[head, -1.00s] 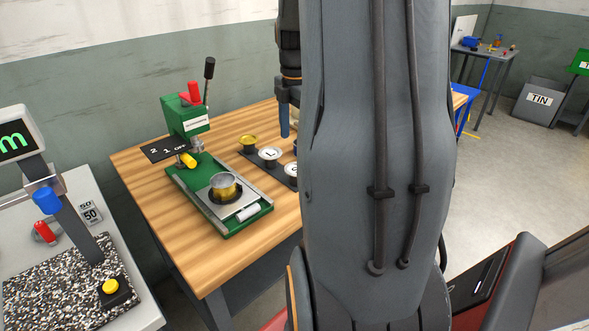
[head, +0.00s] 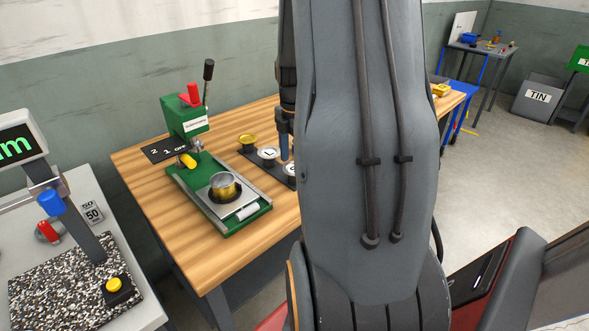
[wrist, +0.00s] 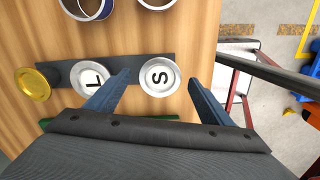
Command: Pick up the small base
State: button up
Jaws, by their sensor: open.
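The small base, a silver-white disc marked S (wrist: 158,89), sits on a dark strip (wrist: 123,68) on the wooden table. In the head view it is mostly hidden behind my arm. My gripper (wrist: 159,77) is open and empty, its two blue fingers to either side of the S disc in the wrist view. How far the tips are above the disc is hard to tell. In the head view one blue finger of my gripper shows beside my arm. A similar disc marked L (wrist: 90,77) lies left of it on the strip, just outside the left finger.
A gold disc (wrist: 33,83) is at the strip's left end. Two cups (wrist: 97,5) stand at the strip's far side in the wrist view. A green press (head: 186,118) with a metal cup (head: 223,186) on its plate stands left on the table (head: 170,215).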

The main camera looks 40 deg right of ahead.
jog(key=shift+f, duration=0.25)
dwell(0.4)
jog(key=c, duration=1.1)
